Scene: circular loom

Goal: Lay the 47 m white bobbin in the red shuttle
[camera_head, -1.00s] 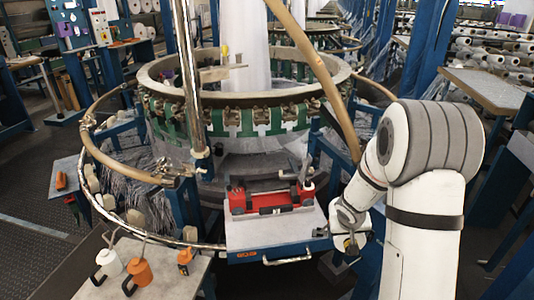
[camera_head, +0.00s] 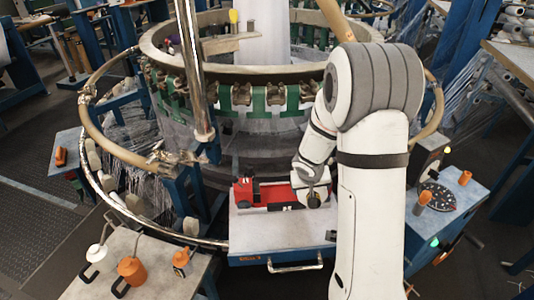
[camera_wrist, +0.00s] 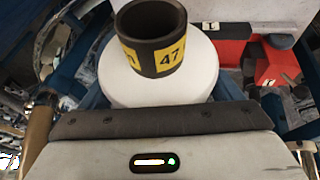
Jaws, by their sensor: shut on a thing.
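The white bobbin (camera_wrist: 160,78) fills the top middle of the wrist view. Its dark core (camera_wrist: 150,38) has yellow labels that read 47. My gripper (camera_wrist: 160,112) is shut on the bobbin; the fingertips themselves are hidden. In the head view my gripper (camera_head: 312,202) is at the right end of the red shuttle (camera_head: 266,194), and the bobbin cannot be made out there. The shuttle lies on the grey tray top of the blue stand, its right end partly hidden by my wrist. Red parts of the shuttle (camera_wrist: 277,62) also show at the right of the wrist view, apart from the bobbin.
The circular loom (camera_head: 240,95) rises directly behind the shuttle. A vertical metal post (camera_head: 190,70) stands to the left. A front-left table (camera_head: 150,275) holds a white can and orange containers. A blue cart (camera_head: 452,195) stands at the right. The stand's front surface (camera_head: 270,233) is clear.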

